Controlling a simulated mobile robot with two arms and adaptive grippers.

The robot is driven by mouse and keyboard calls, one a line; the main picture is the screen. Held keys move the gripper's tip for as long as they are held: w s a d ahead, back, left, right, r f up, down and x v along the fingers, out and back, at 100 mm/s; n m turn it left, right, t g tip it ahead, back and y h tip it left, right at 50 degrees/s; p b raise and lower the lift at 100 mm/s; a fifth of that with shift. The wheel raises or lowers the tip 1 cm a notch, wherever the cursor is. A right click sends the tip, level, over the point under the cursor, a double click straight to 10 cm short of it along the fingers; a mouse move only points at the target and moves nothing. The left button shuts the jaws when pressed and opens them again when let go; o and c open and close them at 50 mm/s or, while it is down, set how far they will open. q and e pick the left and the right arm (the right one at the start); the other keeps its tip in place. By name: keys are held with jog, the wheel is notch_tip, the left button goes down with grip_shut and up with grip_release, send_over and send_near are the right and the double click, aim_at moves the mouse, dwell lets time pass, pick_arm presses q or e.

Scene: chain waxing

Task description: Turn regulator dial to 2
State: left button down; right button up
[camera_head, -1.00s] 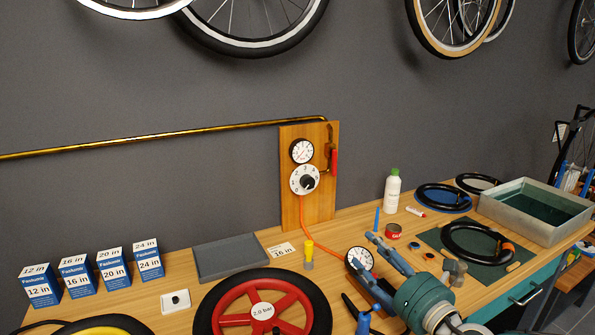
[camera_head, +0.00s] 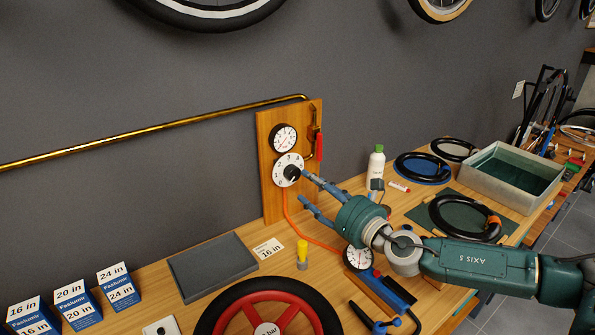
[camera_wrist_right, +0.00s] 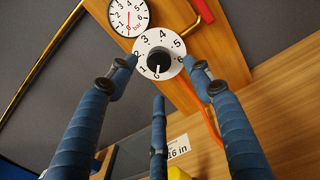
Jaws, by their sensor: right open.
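The regulator dial (camera_head: 279,171) is a white numbered disc with a black knob (camera_head: 292,173), mounted on a wooden board (camera_head: 268,205) against the wall. It also shows in the right wrist view (camera_wrist_right: 165,38), where the knob's white mark points down, past the 1 and away from the 2. My right gripper (camera_head: 307,187) is open in front of the dial, its fingers pointing at it. In the wrist view, two blue fingertips (camera_wrist_right: 158,66) flank the dial left and right and a third finger is below. I see no clear contact with the knob. My left gripper is not in view.
A round gauge (camera_head: 284,138) sits above the dial, its needle near 0. A red-handled valve (camera_head: 319,146) is to the right on the brass pipe (camera_head: 170,127). An orange hose (camera_head: 298,226) runs down to the bench. A white bottle (camera_head: 376,163) stands to the right.

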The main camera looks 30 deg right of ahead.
aim_at(296, 174)
jog(key=w+p, duration=0.1)
jog(key=w, duration=0.1)
jog(key=w+a+p, duration=0.1)
jog(key=w, duration=0.2)
jog(key=shift+w+r, duration=0.15)
jog(key=shift+w, duration=0.1)
jog(key=shift+w+a, duration=0.15)
jog(key=shift+w, duration=0.35)
jog(key=c, duration=1.1)
